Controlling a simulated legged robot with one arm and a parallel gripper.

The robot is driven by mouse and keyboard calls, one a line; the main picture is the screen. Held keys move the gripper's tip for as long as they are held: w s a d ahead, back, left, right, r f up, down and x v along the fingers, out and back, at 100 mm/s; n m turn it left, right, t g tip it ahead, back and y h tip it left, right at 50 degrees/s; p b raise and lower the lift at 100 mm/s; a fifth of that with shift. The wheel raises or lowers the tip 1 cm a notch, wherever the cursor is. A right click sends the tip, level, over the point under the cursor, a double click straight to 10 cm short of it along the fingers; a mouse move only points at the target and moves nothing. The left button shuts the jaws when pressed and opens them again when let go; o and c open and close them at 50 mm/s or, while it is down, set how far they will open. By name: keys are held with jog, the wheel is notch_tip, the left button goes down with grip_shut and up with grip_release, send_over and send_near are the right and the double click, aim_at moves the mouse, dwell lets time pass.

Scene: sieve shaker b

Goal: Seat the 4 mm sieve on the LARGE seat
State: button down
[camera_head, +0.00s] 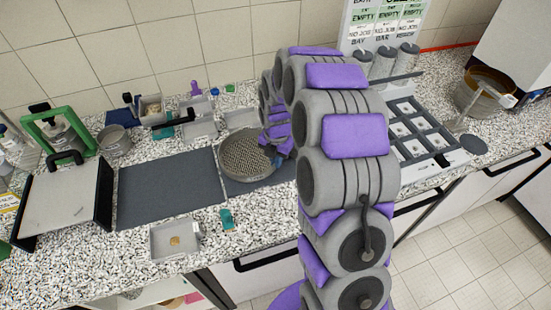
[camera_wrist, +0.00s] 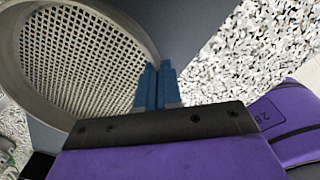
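A round metal sieve (camera_head: 247,158) with a perforated bottom is at the middle of the counter, over the right-hand dark mat (camera_head: 282,172). In the wrist view the sieve (camera_wrist: 80,55) fills the upper left, its grey rim running down to my blue fingertips. My gripper (camera_wrist: 157,82) has its two fingers close together at the rim, seemingly pinching it. In the head view my gripper (camera_head: 282,150) is at the sieve's right side, partly hidden by my arm. I cannot read a size mark or tell whether the sieve touches the mat. No LARGE seat can be made out clearly.
A second dark mat (camera_head: 168,186) lies bare to the left. A silver box with black sides (camera_head: 62,203) and a green frame (camera_head: 60,132) stand farther left. A metal tray (camera_head: 175,239) is in front. A compartment rack (camera_head: 415,135) and a brown bowl (camera_head: 484,92) are right.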

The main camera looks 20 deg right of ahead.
jog(key=shift+d, duration=0.25)
jog(key=shift+a+f, duration=0.2)
jog(key=shift+d, duration=0.25)
dwell(0.3)
jog(key=shift+f+p, duration=0.3)
jog(key=shift+p, duration=0.15)
jog(key=c, duration=1.2)
grip_release()
notch_tip(320, 180, up, 7)
jog(key=p, duration=0.3)
jog(key=shift+p, duration=0.3)
